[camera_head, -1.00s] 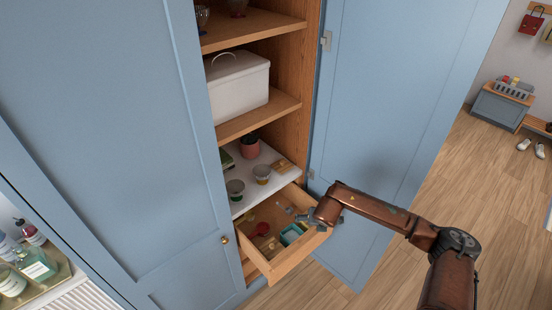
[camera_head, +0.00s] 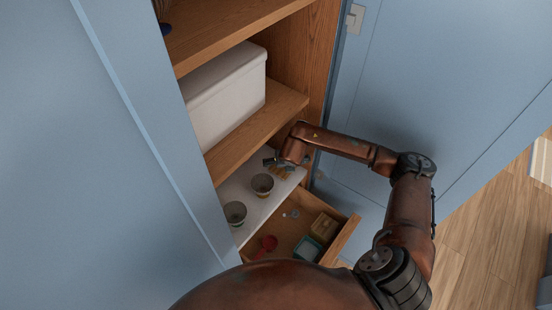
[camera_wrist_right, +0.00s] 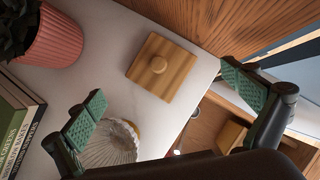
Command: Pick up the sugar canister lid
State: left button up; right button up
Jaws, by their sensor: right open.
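The lid is a square wooden piece with a round knob (camera_wrist_right: 161,66), lying flat on the white shelf in the right wrist view. In the head view it shows only partly (camera_head: 284,174), behind my right gripper. My right gripper (camera_wrist_right: 167,98) is open and empty; the lid lies beyond its tips, between their lines and apart from both. In the head view the same gripper (camera_head: 277,162) hangs over the shelf's right end. My left gripper is not in view.
A ribbed cup (camera_wrist_right: 108,145) stands close to the left finger. Two cups (camera_head: 262,184) (camera_head: 235,213) stand on the shelf. A pink plant pot (camera_wrist_right: 60,40) and books (camera_wrist_right: 18,125) are at left. An open drawer (camera_head: 345,240) lies below. A wooden wall (camera_wrist_right: 225,22) rises behind the lid.

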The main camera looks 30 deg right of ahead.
jog(key=shift+w+f, duration=0.35)
jog(key=shift+f, duration=0.15)
jog(key=p+x, duration=0.2)
jog(key=x, duration=0.3)
jog(key=shift+d+f, duration=0.1)
jog(key=shift+w+d+f, duration=0.1)
jog(key=shift+w+f, duration=0.2)
jog(key=shift+f, duration=0.25)
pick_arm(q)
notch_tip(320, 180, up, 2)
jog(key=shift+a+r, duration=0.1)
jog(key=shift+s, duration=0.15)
pick_arm(e)
jog(key=shift+c, duration=0.4)
